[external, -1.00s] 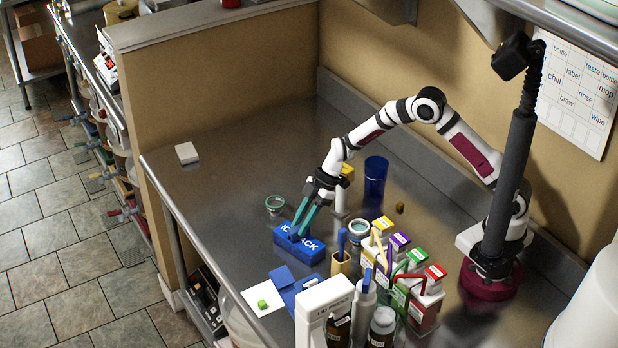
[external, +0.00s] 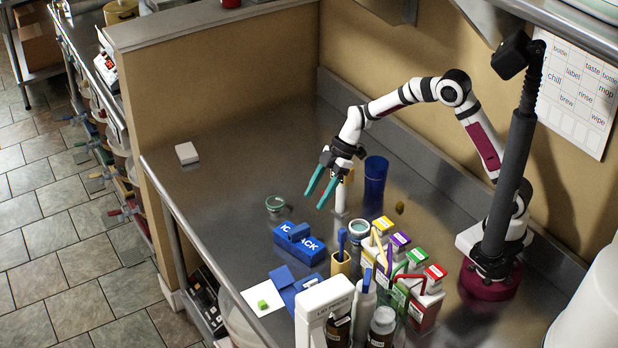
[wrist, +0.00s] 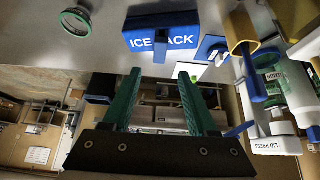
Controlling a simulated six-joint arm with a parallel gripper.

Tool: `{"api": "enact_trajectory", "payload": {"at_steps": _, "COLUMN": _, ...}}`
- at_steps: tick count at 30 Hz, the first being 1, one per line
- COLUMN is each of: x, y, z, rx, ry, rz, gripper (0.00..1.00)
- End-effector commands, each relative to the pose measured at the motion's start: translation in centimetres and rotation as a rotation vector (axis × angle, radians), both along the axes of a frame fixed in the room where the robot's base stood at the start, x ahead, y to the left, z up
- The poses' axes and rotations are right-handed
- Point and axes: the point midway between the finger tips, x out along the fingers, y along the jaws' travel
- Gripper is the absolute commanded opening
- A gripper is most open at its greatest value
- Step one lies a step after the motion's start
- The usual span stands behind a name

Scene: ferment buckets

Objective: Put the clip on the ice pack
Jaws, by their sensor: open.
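The blue ice pack (external: 313,249) with white lettering lies on the steel counter; the wrist view shows it at the top (wrist: 134,39). A small blue clip (external: 298,232) sits across the pack's upper edge, covering part of the lettering; in the wrist view the clip (wrist: 161,50) straddles the pack between the letters. Whether it is fully seated is hard to tell. My gripper (external: 315,201), with teal fingers, is open and empty, above and apart from the pack. In the wrist view the open fingers (wrist: 159,75) have nothing between them.
A small green-rimmed jar (external: 275,204) stands left of the pack. A tan holder (external: 341,264) with a blue-handled tool, several cartons and bottles, and a white lid press (external: 322,303) crowd the right and front. A blue cylinder (external: 375,180) stands behind. The counter's left side is mostly clear.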

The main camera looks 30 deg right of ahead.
Motion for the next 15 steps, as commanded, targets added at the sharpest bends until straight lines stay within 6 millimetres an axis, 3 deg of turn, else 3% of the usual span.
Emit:
{"api": "enact_trajectory", "payload": {"at_steps": 3, "x": 0.0, "y": -1.1, "z": 1.7, "rx": 0.002, "ry": -0.001, "rz": -0.001, "gripper": 0.59}}
{"api": "enact_trajectory", "payload": {"at_steps": 11, "x": -0.4, "y": -2.5, "z": 3.2, "rx": -0.007, "ry": 0.028, "rz": -0.047, "gripper": 0.59}}
{"api": "enact_trajectory", "payload": {"at_steps": 14, "x": -3.1, "y": -7.4, "z": 6.2, "rx": -0.053, "ry": 0.17, "rz": -0.3, "gripper": 0.59}}
{"api": "enact_trajectory", "payload": {"at_steps": 15, "x": -5.3, "y": -10.3, "z": 7.6, "rx": -0.084, "ry": 0.257, "rz": -0.462, "gripper": 0.59}}
